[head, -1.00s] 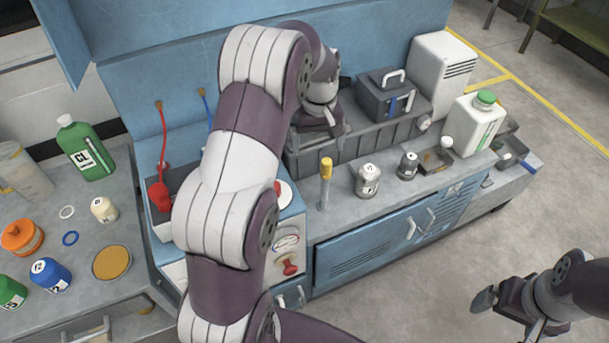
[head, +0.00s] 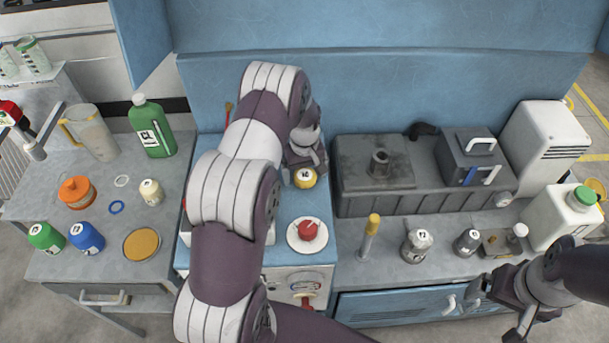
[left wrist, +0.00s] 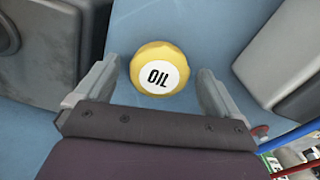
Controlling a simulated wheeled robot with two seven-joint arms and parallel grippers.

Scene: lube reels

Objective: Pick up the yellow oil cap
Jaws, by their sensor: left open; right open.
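The fingers are open, with a gap on each side of the cap. My right gripper (head: 492,312) is open at the lower right, in front of the cabinet, and holds nothing that I can see.
A red knob (head: 308,230) on a white disc stands in front of the cap. A grey tray unit (head: 440,205) is to its right. A yellow-topped pin (head: 370,236) and small bottles stand on the right bench. The left table (head: 85,268) holds bottles, a jug and rings.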

